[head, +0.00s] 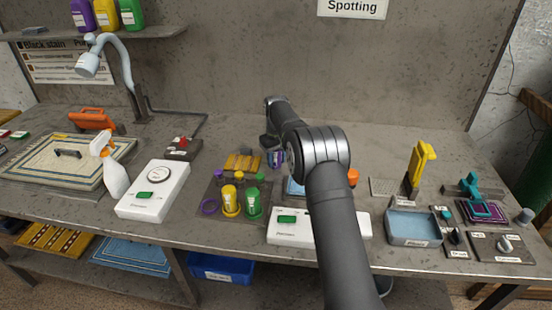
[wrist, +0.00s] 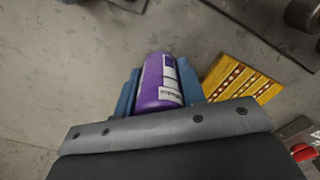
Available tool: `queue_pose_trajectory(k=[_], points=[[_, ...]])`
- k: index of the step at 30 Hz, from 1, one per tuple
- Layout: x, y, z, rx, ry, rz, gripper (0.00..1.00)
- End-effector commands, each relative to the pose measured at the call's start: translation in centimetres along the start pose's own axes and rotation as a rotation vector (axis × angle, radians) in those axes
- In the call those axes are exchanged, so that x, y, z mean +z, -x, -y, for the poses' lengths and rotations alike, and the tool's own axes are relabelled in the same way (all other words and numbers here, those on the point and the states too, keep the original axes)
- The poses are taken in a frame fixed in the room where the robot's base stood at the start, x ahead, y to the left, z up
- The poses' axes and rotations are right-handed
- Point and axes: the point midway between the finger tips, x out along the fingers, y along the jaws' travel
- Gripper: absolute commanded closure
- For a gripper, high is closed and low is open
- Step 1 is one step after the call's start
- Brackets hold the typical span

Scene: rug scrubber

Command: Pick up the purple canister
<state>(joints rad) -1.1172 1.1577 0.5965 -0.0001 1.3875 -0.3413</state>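The purple canister (wrist: 158,88) has a white label and sits between the two blue fingers of my gripper (wrist: 160,84) in the wrist view. One finger is on each side, very close to it; I cannot tell whether both press on it. Its near end is hidden by the gripper body. In the head view the purple canister (head: 276,159) shows small beside my gripper (head: 271,143), over the back middle of the table. I cannot tell whether it rests on the table.
A yellow patterned rug piece (wrist: 241,82) lies close to the right in the wrist view. Yellow (head: 230,199) and green (head: 252,202) canisters stand in front, beside an empty purple ring (head: 209,207).

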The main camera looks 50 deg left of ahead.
Motion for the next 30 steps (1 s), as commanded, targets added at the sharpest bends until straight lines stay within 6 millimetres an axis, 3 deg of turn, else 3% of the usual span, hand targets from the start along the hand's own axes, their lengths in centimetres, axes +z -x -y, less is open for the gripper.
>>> queue_pose_trajectory(k=[2,13,21,30], points=[[0.0,0.0,0.0,0.000,0.000,0.000,0.88],[0.0,0.6,0.0,0.001,0.000,-0.002,0.88],[-0.1,4.4,0.0,0.001,0.000,-0.003,0.88],[5.5,8.4,-4.3,0.001,-0.003,-0.002,0.88]])
